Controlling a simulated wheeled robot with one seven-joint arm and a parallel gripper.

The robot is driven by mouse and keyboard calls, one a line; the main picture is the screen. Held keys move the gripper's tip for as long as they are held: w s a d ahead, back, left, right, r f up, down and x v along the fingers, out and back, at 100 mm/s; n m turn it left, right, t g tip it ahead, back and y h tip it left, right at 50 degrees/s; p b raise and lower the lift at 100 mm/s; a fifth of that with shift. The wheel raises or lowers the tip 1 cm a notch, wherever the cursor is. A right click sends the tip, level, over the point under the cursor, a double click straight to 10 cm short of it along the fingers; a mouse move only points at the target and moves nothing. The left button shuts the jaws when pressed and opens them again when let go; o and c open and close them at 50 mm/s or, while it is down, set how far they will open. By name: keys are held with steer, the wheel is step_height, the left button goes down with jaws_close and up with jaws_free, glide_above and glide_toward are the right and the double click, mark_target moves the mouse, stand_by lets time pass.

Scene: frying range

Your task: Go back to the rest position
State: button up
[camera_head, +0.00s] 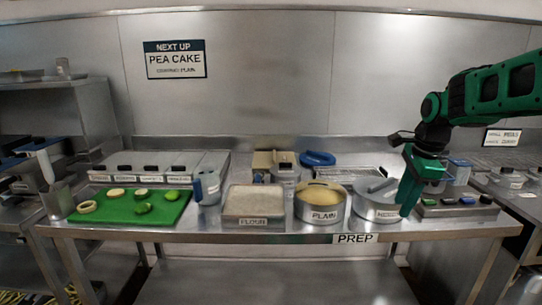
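My gripper (408,205) is green and hangs from my green and black arm at the right. It points down over the right part of the prep table (205,237), in front of the right side of a labelled metal pan (373,207). One long green finger shows clearly. The other finger is not clear, so I cannot tell whether the gripper is open or shut, or whether it touches the pan. I see nothing clearly held in it.
A pan labelled PLAIN (320,204) and a FLOUR tray (253,204) stand left of my gripper. Farther left are a blue-grey jug (207,188) and a green board (118,212) with cut vegetables. A low block with dark pieces (458,209) sits close on the right.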

steer(key=s+d+f+n, duration=0.2)
steer(key=s+n, duration=0.2)
steer(key=s, duration=0.6)
steer(key=s+d+f+n+g, duration=0.1)
steer(key=s+n, duration=0.4)
steer(key=s, duration=0.6)
steer(key=s+d+f+n+g, duration=0.1)
steer(key=s+d+f+n, duration=0.2)
steer(key=s, duration=0.8)
steer(key=shift+s+f+n, duration=0.25)
steer(key=shift+f+n, duration=0.45)
steer(key=shift+f, duration=0.2)
steer(key=shift+w+f+h, duration=0.25)
steer(key=shift+w+h, duration=0.05)
steer(key=shift+w, duration=0.35)
